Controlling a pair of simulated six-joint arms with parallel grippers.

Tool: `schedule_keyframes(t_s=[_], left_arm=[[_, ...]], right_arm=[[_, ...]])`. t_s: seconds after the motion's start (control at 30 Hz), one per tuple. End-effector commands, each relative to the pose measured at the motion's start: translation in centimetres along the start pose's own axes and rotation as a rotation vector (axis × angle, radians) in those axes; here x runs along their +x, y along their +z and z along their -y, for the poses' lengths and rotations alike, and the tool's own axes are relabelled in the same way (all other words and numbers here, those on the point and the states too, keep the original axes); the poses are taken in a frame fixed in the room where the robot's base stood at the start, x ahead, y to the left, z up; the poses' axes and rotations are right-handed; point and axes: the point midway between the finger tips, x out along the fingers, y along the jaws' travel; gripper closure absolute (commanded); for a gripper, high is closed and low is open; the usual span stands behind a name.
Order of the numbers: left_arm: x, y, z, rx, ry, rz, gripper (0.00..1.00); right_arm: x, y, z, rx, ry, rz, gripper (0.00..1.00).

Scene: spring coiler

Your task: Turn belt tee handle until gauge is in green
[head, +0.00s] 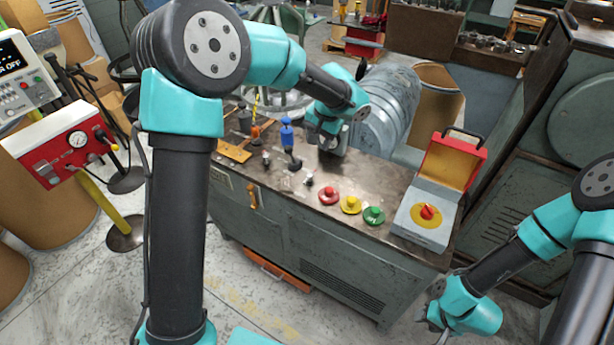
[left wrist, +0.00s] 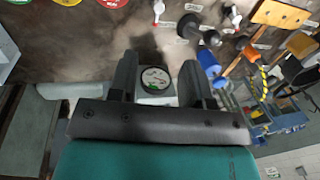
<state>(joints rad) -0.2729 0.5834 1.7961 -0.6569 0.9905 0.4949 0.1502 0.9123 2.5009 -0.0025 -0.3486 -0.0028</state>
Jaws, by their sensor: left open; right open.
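A small round gauge (left wrist: 155,79) with a pale face and a green patch sits between the fingers of my left gripper (left wrist: 157,75) in the left wrist view. The gripper is open, its fingers apart on either side of the gauge. Its needle is too small to read. In the head view my left gripper (head: 328,144) is low over the back of the bench, partly hidden by its own wrist. I cannot make out the belt tee handle for certain. My right gripper (head: 436,312) is open, off the bench's front right corner, apart from everything.
The bench (head: 300,225) carries a blue-topped fitting (head: 287,134), red (head: 329,196), yellow (head: 350,204) and green (head: 374,215) buttons, and a grey box with a red knob (head: 428,212). A red panel (head: 60,145) with another gauge stands left. The floor in front is clear.

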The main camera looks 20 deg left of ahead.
Motion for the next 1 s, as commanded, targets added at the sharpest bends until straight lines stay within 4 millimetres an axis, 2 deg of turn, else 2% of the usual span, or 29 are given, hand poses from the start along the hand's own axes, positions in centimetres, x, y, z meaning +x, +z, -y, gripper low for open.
schedule_keyframes(t_s=[0.27, 0.43, 1.0], left_arm=[[0.3, 0.0, 0.0, 0.001, 0.002, 0.001, 0.55], [1.7, 0.1, -0.1, 0.001, 0.003, 0.004, 0.55], [11.1, 0.1, -0.1, 0.001, 0.004, 0.005, 0.55]], right_arm=[[0.0, 0.0, 0.0, 0.000, 0.000, 0.000, 0.57], [0.0, 0.0, 0.0, 0.000, 0.000, 0.000, 0.57], [0.0, 0.0, 0.0, 0.000, 0.000, 0.000, 0.57]])
